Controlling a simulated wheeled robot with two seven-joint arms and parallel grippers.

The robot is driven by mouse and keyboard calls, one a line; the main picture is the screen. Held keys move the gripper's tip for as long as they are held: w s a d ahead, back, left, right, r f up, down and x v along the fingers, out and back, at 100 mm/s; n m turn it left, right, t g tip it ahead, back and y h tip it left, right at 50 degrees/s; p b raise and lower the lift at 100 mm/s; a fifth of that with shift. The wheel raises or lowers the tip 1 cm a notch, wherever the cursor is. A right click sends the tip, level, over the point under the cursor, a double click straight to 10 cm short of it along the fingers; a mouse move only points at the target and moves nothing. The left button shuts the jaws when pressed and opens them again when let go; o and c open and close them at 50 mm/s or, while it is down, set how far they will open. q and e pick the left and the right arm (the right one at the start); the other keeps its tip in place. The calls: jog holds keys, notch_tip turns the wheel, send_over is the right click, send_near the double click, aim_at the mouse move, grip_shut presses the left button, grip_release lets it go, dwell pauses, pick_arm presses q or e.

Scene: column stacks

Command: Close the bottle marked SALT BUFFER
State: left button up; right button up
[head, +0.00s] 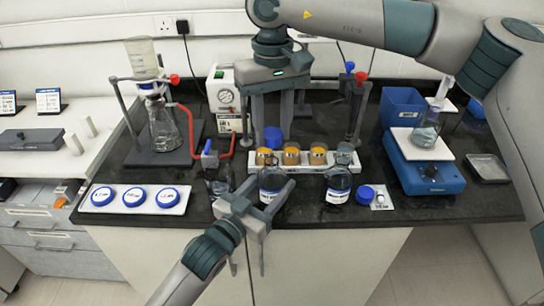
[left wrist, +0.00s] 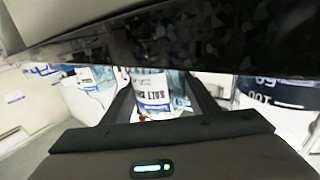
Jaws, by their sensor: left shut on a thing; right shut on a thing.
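The bottle marked SALT BUFFER (head: 271,181) is clear glass with a white and blue label. It stands upright at the bench's front edge, and its label shows in the left wrist view (left wrist: 152,92). My left gripper (head: 270,190) is shut around its body, one finger on each side. My right gripper (head: 272,122) reaches down from above and is shut on a blue cap (head: 273,140). In the head view the cap appears above the bottle, apart from it. The bottle's mouth is hard to make out against the jars behind.
A second bottle (head: 339,186) stands to the right, with a loose blue cap (head: 365,195) beside it. Orange-topped jars (head: 291,154) stand in a white rack behind. A white tray (head: 134,200) with several blue lids lies left. A blue hotplate (head: 424,172) stands right.

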aim_at(273, 162)
jog(key=shift+f, duration=2)
jog(key=shift+f, duration=0.85)
jog(key=shift+f, duration=0.55)
